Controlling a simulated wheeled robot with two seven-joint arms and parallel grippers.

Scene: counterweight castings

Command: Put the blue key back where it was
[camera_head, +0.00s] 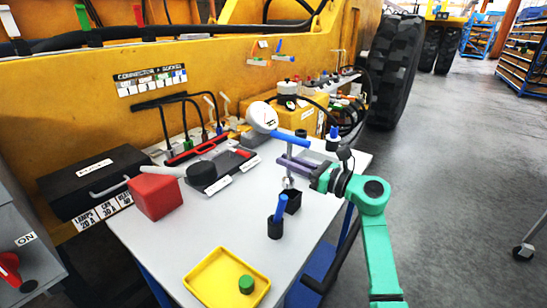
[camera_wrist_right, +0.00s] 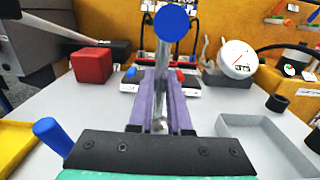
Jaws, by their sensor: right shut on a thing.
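A blue key (camera_head: 289,139), with a blue bar-like handle and a thin metal shaft, is held upright above the table. My right gripper (camera_head: 288,162) is shut on its shaft with purple fingers. In the right wrist view the handle's round blue end (camera_wrist_right: 171,23) stands above the gripper (camera_wrist_right: 161,105), and the shaft runs down between the fingers. The shaft's lower end is near the black square holder (camera_head: 292,203); I cannot tell whether it is inside. A blue peg (camera_head: 280,207) stands in a black cup (camera_head: 275,230) just in front. My left gripper is out of view.
A white dial gauge (camera_head: 262,117) stands behind the key. Another blue-topped piece (camera_head: 333,132) stands at the back right.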

